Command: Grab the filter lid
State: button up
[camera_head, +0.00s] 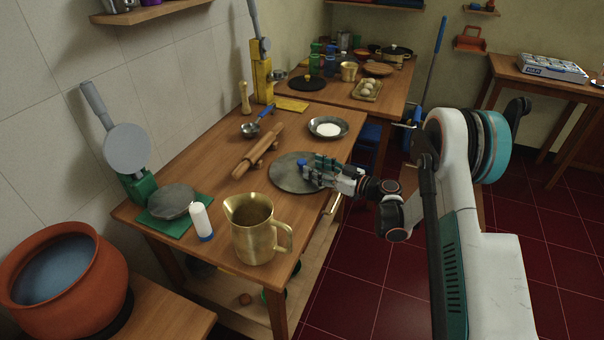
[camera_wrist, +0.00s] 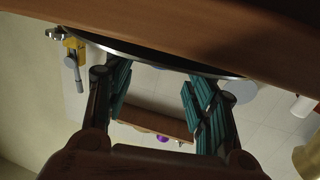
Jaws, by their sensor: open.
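No thing in view can be clearly told as the filter lid. The closest candidate is a flat, round grey disc (camera_head: 290,178) lying on the wooden table near its right edge. In the wrist view the disc (camera_wrist: 150,52) shows as a dark rim along the tabletop, just beyond the fingertips. My gripper (camera_head: 314,168) is over the right part of the disc in the head view and hides some of it. In the wrist view my gripper (camera_wrist: 158,78) has its two teal fingers apart, with nothing held between them. Whether the fingers touch the disc cannot be told.
A brass pitcher (camera_head: 254,235) stands in front of the disc. A rolling pin (camera_head: 258,152) lies left of it and a metal plate with white contents (camera_head: 328,128) behind. A white bottle (camera_head: 201,222) and a grey press (camera_head: 128,148) stand at left. The floor at right is mostly free.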

aim_at(302, 161)
jog(key=shift+b+x, duration=0.9)
jog(key=shift+x, duration=2.15)
jog(key=shift+c, duration=0.6)
grip_shut()
